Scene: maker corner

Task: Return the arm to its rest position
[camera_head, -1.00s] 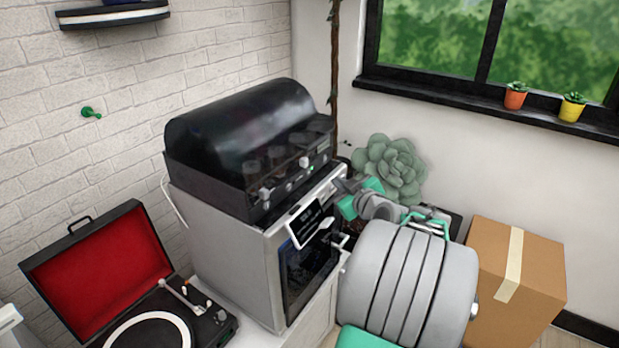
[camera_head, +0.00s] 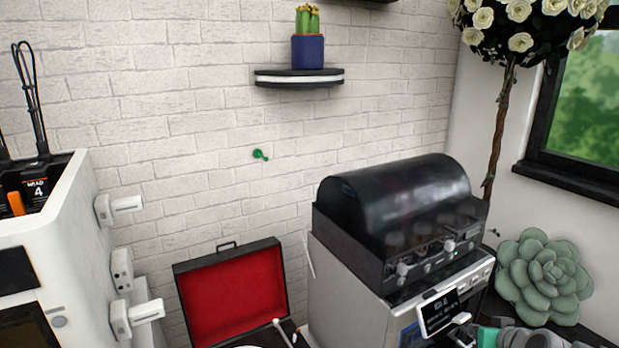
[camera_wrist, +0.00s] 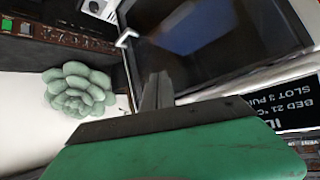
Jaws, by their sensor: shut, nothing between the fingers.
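My gripper (camera_wrist: 157,92) shows in the wrist view with its grey fingers closed together and nothing between them. Its green body fills the bottom of that view. The fingers point toward the dark front of the grey machine with the black domed lid. In the head view only a small part of my arm shows at the bottom right edge, beside the machine (camera_head: 345,285). The rest of my arm is out of that view.
An open red-lined record player case (camera_head: 232,298) stands left of the machine. A green succulent (camera_head: 545,278) is to the right, also in the wrist view (camera_wrist: 78,90). A white cabinet (camera_head: 70,240) is at the left. A shelf (camera_head: 300,78) holds a cactus pot (camera_head: 308,52).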

